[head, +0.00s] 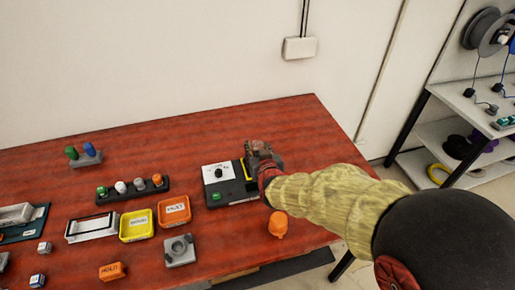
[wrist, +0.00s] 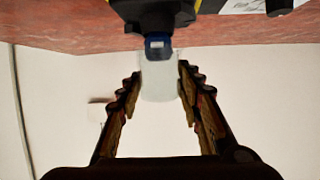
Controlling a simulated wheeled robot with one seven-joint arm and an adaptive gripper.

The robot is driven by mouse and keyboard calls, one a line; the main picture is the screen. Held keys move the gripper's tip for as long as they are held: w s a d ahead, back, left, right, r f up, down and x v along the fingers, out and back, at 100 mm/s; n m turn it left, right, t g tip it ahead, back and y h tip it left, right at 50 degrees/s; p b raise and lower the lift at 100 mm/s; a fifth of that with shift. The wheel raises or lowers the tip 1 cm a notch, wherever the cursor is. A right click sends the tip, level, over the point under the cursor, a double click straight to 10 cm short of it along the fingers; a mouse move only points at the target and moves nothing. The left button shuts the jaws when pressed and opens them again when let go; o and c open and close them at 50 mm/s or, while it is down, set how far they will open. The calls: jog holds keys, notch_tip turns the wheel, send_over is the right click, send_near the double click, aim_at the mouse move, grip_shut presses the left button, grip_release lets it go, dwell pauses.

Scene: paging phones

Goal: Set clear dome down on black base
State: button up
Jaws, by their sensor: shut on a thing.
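In the wrist view, the clear dome (wrist: 160,82) is a pale, see-through cylinder between the fingertips of my gripper (wrist: 158,74), which is shut on it. The black base (wrist: 150,12) shows at the top of that view, with a dark blue part (wrist: 157,44) sticking out toward the dome. The dome's edge meets or overlaps the blue part; I cannot tell whether it touches the base. In the head view, my gripper (head: 260,152) is at the right end of a black unit with a white dial panel (head: 217,176). The dome is hidden there.
An orange knob-like piece (head: 278,225) lies in front of my arm. Orange (head: 174,210) and yellow (head: 138,225) trays, a grey socket block (head: 180,251) and a peg rack (head: 133,190) stand to the left. The table's back right is clear.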

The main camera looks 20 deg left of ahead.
jog(key=shift+f, duration=0.1)
dwell(0.3)
jog(key=shift+f+b, duration=0.35)
jog(key=shift+b, duration=0.1)
jog(key=shift+f, duration=0.3)
jog(key=shift+f+b, duration=0.3)
jog(key=shift+b, duration=0.25)
jog(key=shift+f+b, duration=0.6)
jog(key=shift+f, duration=0.05)
dwell(0.9)
jog(key=o, duration=1.2)
jog(key=shift+o, duration=0.6)
